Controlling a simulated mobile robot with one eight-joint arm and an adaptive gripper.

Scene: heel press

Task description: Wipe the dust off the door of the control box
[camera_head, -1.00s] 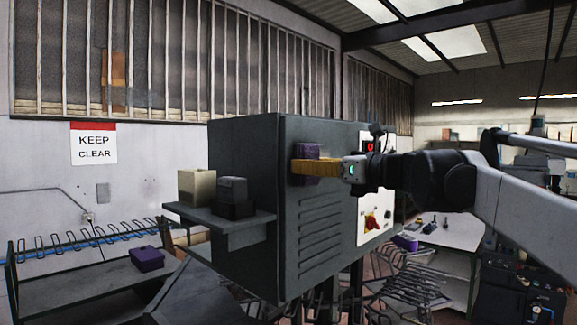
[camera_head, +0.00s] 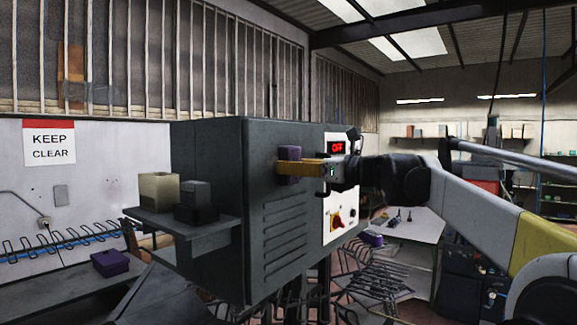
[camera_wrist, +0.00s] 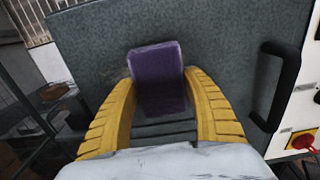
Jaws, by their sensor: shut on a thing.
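The control box (camera_head: 208,190) is a dark grey-green cabinet in the middle of the head view. Its door (camera_head: 262,215) faces right and has a row of louvre slots. My gripper (camera_head: 290,171), with yellow fingers, is shut on a purple block-shaped pad (camera_head: 289,153). The pad is at the upper part of the door, above the slots; whether it touches is hard to tell. In the wrist view the pad (camera_wrist: 158,78) sits between both fingers, with the door (camera_wrist: 220,50) behind it. I cannot clearly make out dust. The pad hides part of the door.
A black door handle (camera_wrist: 276,85) stands out right of the pad. A white panel (camera_head: 340,200) carries a red OFF display (camera_head: 337,147) and a red-yellow switch (camera_head: 337,220). A side shelf (camera_head: 185,223) holds a beige container (camera_head: 160,190) and a dark block (camera_head: 195,200).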

